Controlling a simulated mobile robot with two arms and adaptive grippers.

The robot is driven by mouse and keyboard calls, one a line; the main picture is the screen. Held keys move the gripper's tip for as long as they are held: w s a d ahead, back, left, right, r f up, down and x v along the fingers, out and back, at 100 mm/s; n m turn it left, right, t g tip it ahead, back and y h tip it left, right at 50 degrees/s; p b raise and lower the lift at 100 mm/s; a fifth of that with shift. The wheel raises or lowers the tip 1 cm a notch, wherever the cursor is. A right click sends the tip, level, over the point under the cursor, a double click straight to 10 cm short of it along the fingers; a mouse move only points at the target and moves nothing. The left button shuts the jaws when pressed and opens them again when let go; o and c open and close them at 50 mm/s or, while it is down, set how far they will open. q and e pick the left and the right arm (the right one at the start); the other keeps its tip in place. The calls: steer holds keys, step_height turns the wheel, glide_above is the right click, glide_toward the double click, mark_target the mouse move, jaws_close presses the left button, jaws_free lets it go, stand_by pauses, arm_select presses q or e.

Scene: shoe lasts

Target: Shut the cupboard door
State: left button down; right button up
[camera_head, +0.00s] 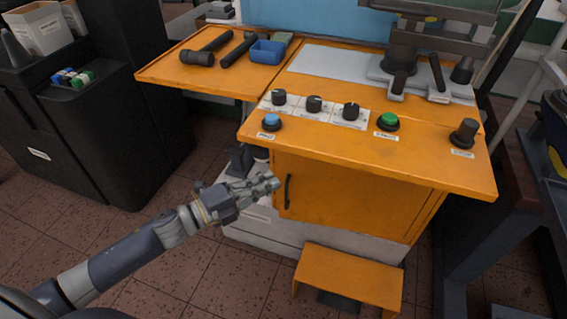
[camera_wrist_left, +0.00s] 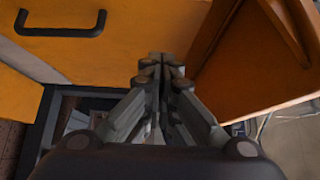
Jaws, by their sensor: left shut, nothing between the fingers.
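The cupboard door (camera_head: 345,195) is an orange panel under the front of the orange machine table. It looks flush or nearly so; I cannot tell if a small gap remains. Its black bar handle (camera_head: 288,191) is near its left edge. My left gripper (camera_head: 274,183) is shut and empty, its fingertips just left of the handle by the door's left edge. I cannot tell if they touch. In the left wrist view, the shut fingers (camera_wrist_left: 162,62) point between orange surfaces, with a black handle (camera_wrist_left: 60,24) at upper left. My right gripper is out of view.
An orange step (camera_head: 350,272) stands on the tiled floor before the cupboard. The tabletop (camera_head: 430,160) with knobs and buttons overhangs the door. A black cabinet (camera_head: 95,140) stands at left, a dark bench (camera_head: 500,240) at right. Floor between my arm and the black cabinet is clear.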

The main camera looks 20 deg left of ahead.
arm_select(q)
steer(key=shift+w+d, duration=0.4)
steer(key=shift+w, duration=0.8)
steer(key=shift+w+d, duration=0.4)
steer(key=shift+w, duration=0.8)
steer(key=shift+w+d, duration=0.4)
steer(key=shift+w, duration=0.8)
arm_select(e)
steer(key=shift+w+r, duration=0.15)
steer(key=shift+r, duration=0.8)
